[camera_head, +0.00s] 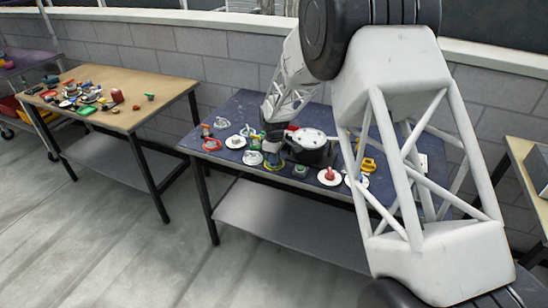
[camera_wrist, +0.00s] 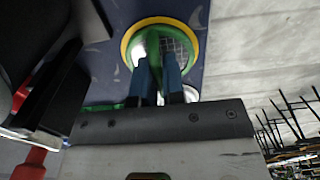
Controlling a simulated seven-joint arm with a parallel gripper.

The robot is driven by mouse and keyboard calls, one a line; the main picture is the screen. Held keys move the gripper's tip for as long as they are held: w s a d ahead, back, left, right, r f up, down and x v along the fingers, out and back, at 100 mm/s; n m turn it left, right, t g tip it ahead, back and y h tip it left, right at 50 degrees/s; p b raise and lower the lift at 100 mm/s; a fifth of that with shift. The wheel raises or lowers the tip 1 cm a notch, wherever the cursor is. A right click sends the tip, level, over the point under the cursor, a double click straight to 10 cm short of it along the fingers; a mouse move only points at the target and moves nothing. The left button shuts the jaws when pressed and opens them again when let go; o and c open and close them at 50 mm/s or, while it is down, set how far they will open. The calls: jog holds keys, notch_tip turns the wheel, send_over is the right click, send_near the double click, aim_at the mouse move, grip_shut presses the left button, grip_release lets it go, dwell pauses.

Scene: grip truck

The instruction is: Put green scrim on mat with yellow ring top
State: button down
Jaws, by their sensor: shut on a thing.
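The green scrim (camera_wrist: 178,32), a green ring with a grey mesh, shows in the wrist view within the outline of the mat with the yellow ring top (camera_wrist: 126,42). My gripper (camera_wrist: 157,62) has blue fingers shut on the scrim's near green edge. I cannot tell whether the scrim touches the mat. The fingers hide part of the scrim.
A black pot with a white lid (camera_head: 312,137) stands close right of my gripper. A white disc (camera_head: 236,141) and a red ring (camera_head: 211,145) lie left. A green block (camera_head: 300,171) and a red piece on a white plate (camera_head: 329,177) are near the front edge.

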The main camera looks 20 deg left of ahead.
jog(key=c, duration=1.2)
grip_release()
jog(key=shift+f, duration=0.1)
notch_tip(320, 180, up, 12)
jog(key=shift+r, duration=0.2)
jog(key=shift+d, duration=0.1)
